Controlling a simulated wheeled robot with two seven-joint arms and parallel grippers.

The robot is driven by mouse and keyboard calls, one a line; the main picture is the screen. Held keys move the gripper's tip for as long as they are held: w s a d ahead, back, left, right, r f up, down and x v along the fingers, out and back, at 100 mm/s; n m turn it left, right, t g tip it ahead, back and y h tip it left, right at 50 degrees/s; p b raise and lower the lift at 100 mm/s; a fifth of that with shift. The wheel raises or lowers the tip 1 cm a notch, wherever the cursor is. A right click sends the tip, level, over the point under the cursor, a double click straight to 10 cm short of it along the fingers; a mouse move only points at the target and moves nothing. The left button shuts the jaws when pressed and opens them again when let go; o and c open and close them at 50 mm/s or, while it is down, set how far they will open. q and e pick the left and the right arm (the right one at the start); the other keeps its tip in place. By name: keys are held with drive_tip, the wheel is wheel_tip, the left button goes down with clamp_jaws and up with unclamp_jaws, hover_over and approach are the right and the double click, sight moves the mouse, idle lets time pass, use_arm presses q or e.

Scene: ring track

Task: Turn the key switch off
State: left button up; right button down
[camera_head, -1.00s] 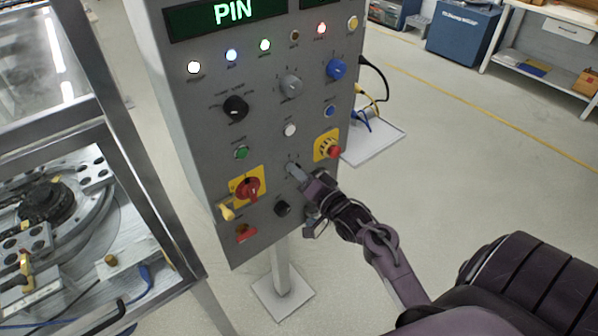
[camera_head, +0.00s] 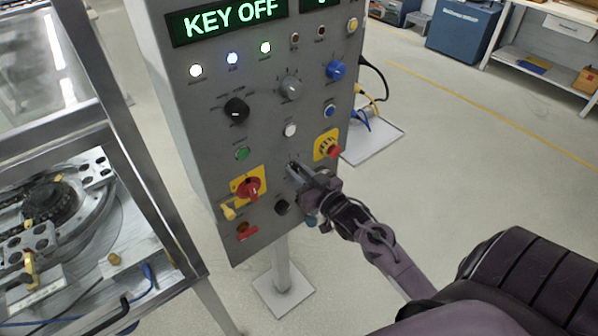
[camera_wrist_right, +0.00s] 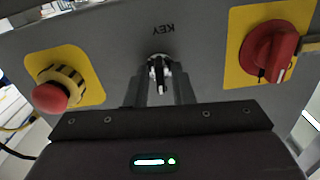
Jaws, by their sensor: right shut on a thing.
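The key switch (camera_wrist_right: 158,72) sits on the grey control panel (camera_head: 215,140) under the label KEY. In the wrist view its black key stands between my right gripper's fingers (camera_wrist_right: 160,90), which are shut on it. In the head view my right gripper (camera_head: 296,172) reaches the lower middle of the panel, and its fingers hide most of the switch. The panel's display (camera_head: 230,18) reads KEY OFF in green. My left gripper is not in view.
A red emergency button (camera_wrist_right: 50,97) on a yellow plate and a red rotary switch (camera_wrist_right: 270,50) flank the key. Knobs, buttons and lamps cover the panel above. A framed machine (camera_head: 130,190) stands at the left.

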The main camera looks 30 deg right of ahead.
drive_tip(key=shift+n, duration=0.6)
drive_tip(key=c, duration=1.5)
unclamp_jaws()
drive_tip(key=shift+c, duration=0.2)
drive_tip(key=shift+s+f, duration=0.1)
drive_tip(key=s+b, duration=0.1)
drive_tip(key=s, duration=0.6)
drive_tip(key=shift+s+d+b, duration=0.3)
drive_tip(key=shift+d+b, duration=0.05)
drive_tip(key=shift+b, duration=0.05)
